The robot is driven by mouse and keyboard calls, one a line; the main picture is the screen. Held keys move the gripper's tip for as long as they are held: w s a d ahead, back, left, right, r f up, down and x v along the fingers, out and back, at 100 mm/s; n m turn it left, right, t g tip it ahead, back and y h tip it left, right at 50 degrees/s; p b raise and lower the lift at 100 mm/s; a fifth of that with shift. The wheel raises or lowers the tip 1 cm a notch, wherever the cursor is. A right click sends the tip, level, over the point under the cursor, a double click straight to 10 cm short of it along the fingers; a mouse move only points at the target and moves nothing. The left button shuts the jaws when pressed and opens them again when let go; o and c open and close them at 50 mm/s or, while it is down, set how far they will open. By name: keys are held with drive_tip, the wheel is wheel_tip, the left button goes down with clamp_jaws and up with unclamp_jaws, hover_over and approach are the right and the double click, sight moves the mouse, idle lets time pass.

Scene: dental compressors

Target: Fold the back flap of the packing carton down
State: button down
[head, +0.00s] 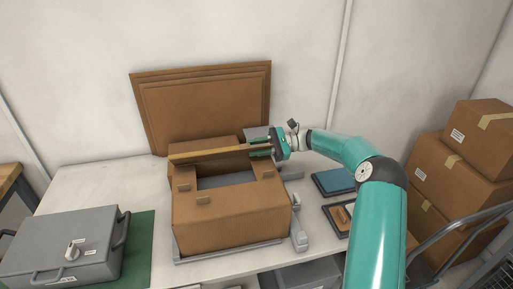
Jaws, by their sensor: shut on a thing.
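The packing carton (231,218) is a brown cardboard box on the white table, with a dark opening in its top. Its back flap (215,154) stands up along the far side of the opening, with a yellowish strip along its upper edge. My gripper (262,147) comes in from the right and is shut on the right end of this flap. The fingertips are small in view and partly hidden against the flap. Small brown tabs show around the opening on the other sides.
A large brown panel (205,105) leans against the wall behind the carton. A grey case (65,250) lies on a green mat at the left. Blue-topped tray (334,181) and a dark tray (338,218) lie at the right. Stacked boxes (458,160) stand beyond the table.

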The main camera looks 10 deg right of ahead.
drive_tip(key=shift+s+f, duration=0.1)
drive_tip(key=shift+f, duration=0.05)
drive_tip(key=c, duration=1.3)
unclamp_jaws()
drive_tip(key=shift+o, duration=0.5)
drive_tip(key=d, duration=1.3)
drive_tip(key=shift+d, duration=0.4)
